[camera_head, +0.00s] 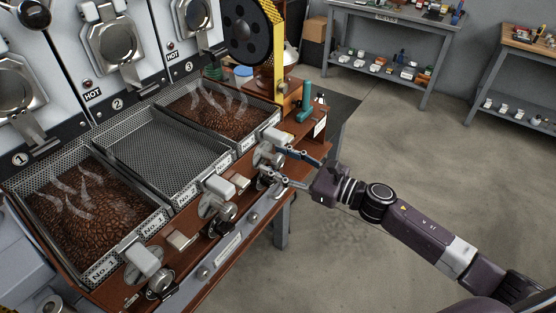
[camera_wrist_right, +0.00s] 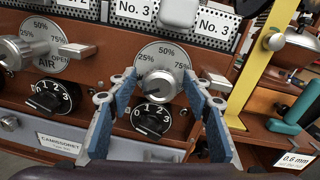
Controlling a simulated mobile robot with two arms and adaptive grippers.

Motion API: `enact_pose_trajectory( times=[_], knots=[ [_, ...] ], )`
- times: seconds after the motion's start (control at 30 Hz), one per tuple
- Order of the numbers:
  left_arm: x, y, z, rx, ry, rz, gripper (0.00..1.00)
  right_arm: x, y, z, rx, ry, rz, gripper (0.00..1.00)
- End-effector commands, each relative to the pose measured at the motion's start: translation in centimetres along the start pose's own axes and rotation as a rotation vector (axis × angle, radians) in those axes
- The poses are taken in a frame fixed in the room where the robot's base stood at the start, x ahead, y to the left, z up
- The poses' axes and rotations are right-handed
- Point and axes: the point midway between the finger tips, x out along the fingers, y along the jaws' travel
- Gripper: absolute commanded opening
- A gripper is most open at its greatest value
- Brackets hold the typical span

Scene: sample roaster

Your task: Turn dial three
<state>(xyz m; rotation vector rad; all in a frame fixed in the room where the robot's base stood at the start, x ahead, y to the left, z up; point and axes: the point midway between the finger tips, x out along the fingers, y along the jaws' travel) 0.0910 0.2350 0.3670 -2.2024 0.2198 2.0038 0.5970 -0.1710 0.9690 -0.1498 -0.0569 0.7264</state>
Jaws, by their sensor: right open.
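The third station has a silver knob (camera_wrist_right: 160,86) on a round grey scale plate marked 25%, 50% and 75%. Below it is a black dial (camera_wrist_right: 151,117) with white numbers. I cannot tell which of the two is dial three. My right gripper (camera_wrist_right: 160,79) is open, with one blue-padded finger on each side of the silver knob; contact is unclear. In the head view, my right gripper (camera_head: 267,162) reaches in from the right to the front panel's far end and partly covers these controls. My left gripper is not in view.
The second station's silver knob (camera_wrist_right: 15,53) and black dial (camera_wrist_right: 52,97) sit to the left. A yellow post (camera_wrist_right: 252,72) and a teal-handled tool (camera_wrist_right: 293,116) stand to the right. Trays of steaming beans (camera_head: 98,262) lie behind the panel.

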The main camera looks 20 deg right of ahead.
Motion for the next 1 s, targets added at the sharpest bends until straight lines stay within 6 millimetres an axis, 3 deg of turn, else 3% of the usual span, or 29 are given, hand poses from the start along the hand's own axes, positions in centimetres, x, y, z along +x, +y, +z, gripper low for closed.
enact_pose_trajectory(
  times=[0.03,0.43,0.77,1.0],
  knots=[
    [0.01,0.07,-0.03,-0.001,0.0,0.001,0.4,-0.01,0.0,-0.01,0.0,0.0,0.0,0.46],
    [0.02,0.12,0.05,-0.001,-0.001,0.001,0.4,-0.03,0.0,0.0,0.001,0.0,0.0,0.03],
    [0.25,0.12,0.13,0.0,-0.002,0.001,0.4,-0.04,0.02,-0.06,0.055,-0.004,0.0,0.03],
    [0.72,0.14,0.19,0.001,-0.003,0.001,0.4,-0.04,0.04,-0.11,0.209,-0.014,-0.002,0.03]
  ],
)
